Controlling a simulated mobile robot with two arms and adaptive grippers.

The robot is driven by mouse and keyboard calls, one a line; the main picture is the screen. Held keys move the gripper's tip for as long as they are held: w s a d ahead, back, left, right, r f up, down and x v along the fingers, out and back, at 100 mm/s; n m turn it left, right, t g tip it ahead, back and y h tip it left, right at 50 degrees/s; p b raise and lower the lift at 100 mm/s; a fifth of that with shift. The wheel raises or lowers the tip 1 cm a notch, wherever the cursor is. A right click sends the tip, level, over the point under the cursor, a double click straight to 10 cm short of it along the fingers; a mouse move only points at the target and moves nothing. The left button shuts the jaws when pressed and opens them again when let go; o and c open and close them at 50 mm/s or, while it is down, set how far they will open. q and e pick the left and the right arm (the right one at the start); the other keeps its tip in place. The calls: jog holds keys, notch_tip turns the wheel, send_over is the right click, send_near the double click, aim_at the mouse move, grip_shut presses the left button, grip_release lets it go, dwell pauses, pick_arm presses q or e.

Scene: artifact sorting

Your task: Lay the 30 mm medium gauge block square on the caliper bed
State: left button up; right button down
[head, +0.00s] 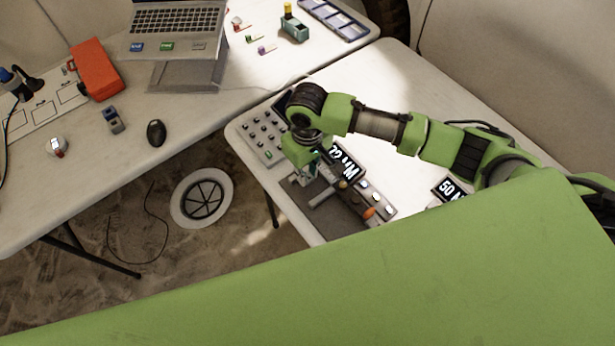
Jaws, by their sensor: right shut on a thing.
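My right gripper (306,176) reaches down from above at the left end of the caliper bed (350,199) on the right-hand table. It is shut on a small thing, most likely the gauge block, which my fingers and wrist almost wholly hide. I cannot tell whether that thing touches the bed or sits square to it. The caliper has a grey bar, an orange knob (369,213) and a lit display (344,162) reading in MM, partly covered by my wrist. My left gripper is not in view.
A grey tray with several small pegs (262,138) lies left of my gripper. A "50 M" sign (449,189) stands to the right, under my arm. The other table holds a laptop (175,30), an orange case (96,69) and a mouse (156,133). My green body covers the bottom.

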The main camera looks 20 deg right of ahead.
aim_at(308, 176)
jog(key=shift+f, duration=1.45)
jog(key=shift+f, duration=0.1)
jog(key=c, duration=1.9)
grip_release()
notch_tip(308, 176, up, 12)
jog(key=shift+r, duration=0.15)
